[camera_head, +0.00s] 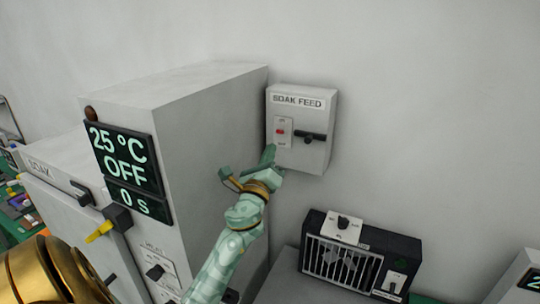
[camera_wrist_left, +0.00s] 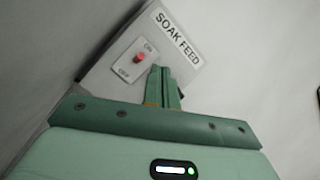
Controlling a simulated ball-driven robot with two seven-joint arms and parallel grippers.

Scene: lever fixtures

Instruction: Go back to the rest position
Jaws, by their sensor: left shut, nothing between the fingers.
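My left gripper (camera_head: 269,154) is raised in front of the lower left part of the SOAK FEED box (camera_head: 318,158), which is fixed to the wall. Its two green fingers are together with nothing between them, as the left wrist view (camera_wrist_left: 160,72) also shows. The box carries a red switch part (camera_head: 280,131) on an ON/OFF plate and a black lever (camera_head: 312,137) lying about level. In the left wrist view the fingertips overlap the box's face (camera_wrist_left: 125,35) just right of the red part. I cannot tell whether they touch it. My right gripper is not in view.
A tall grey cabinet (camera_head: 215,130) with a display (camera_head: 125,160) reading 25 °C, OFF, 0 S stands left of my arm. A yellow-tipped handle (camera_head: 100,232) sticks out from its front side. A black fan unit (camera_head: 350,262) stands low on the right. The wall at upper right is bare.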

